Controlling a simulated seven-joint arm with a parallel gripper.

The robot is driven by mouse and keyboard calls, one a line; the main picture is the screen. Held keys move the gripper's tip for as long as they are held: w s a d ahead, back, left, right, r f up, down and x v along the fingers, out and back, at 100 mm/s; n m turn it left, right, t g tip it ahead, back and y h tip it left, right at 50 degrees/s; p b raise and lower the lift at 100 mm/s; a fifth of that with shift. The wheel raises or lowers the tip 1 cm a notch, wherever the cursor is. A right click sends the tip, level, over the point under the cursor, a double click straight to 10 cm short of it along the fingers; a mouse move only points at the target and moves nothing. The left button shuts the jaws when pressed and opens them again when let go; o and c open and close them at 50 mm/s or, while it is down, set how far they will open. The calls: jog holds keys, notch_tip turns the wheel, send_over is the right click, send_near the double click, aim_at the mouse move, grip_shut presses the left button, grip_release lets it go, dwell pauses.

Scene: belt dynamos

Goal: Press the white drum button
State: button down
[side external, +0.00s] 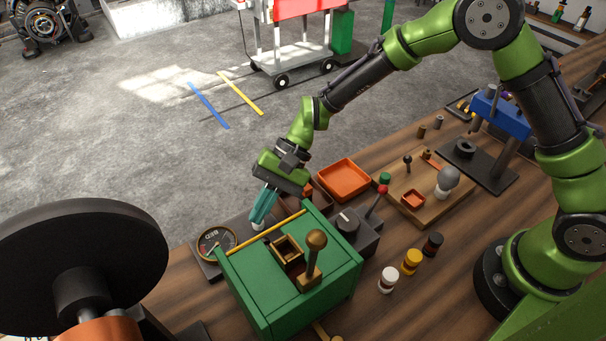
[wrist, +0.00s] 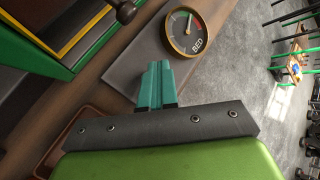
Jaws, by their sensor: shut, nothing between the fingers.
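My gripper (side external: 262,212) is shut and empty, its teal fingers together and pointing down beside the far side of the green box. The fingers also show in the wrist view (wrist: 155,85), over a dark plate. A small white piece (side external: 258,226) shows just at the fingertips in the side view, partly covered by them; I cannot tell whether they touch it. In the wrist view the fingers hide that spot. A separate white drum-shaped piece (side external: 388,280) stands upright on the bench, well to the right of the gripper.
The round gauge (side external: 216,243) is close left of the fingers. The green box (side external: 290,285) with a brass-knobbed lever stands in front. Yellow (side external: 411,262) and black (side external: 432,244) drums stand by the white one. An orange tray (side external: 344,180) lies behind; a large black wheel (side external: 80,250) is at left.

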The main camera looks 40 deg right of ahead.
jog(key=shift+f, duration=0.6)
jog(key=shift+s+d+r, duration=0.1)
jog(key=shift+d+r, duration=0.05)
jog(key=shift+r, duration=0.05)
dwell(0.5)
jog(key=shift+r, duration=3.15)
